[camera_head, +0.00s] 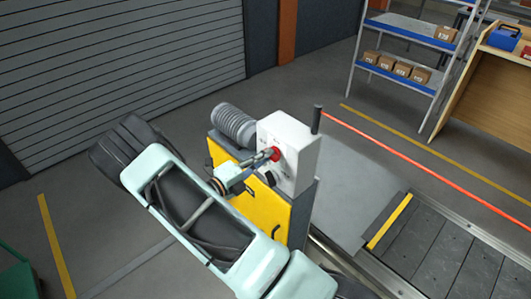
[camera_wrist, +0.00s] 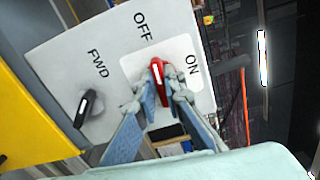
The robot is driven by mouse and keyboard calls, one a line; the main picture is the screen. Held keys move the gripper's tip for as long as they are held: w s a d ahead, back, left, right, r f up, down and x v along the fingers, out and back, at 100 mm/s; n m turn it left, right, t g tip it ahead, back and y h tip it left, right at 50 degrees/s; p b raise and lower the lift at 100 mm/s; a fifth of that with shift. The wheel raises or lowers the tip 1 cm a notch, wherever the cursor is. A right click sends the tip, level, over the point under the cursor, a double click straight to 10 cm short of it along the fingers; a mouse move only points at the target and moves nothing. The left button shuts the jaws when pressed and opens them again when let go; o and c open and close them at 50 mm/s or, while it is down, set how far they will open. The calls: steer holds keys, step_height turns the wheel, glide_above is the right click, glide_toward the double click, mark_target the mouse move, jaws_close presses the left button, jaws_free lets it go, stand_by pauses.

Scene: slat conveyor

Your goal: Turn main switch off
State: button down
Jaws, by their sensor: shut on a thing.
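The main switch is a red knob (camera_wrist: 158,74) with a white mark, on a pale plate of the white control box (camera_wrist: 85,45). OFF is printed above it and ON to its right in the wrist view. Its mark runs nearly upright, leaning toward OFF. My gripper (camera_wrist: 165,92) is shut on the red knob, one finger on each side. In the head view my gripper (camera_head: 264,157) reaches the red knob (camera_head: 275,154) from the left, and the fingers partly hide it.
A black knob (camera_wrist: 88,108) marked FWD sits beside the switch, close to my left finger. The control box stands on a yellow cabinet (camera_head: 268,212) beside the slat conveyor (camera_head: 430,250). Shelves (camera_head: 400,50) with cartons stand at the back right.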

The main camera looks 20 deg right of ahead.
steer(key=shift+f+n, duration=0.1)
steer(key=shift+n, duration=0.5)
steer(key=c, duration=2)
jaws_free()
steer(key=shift+a, duration=0.1)
steer(key=v, duration=1.2)
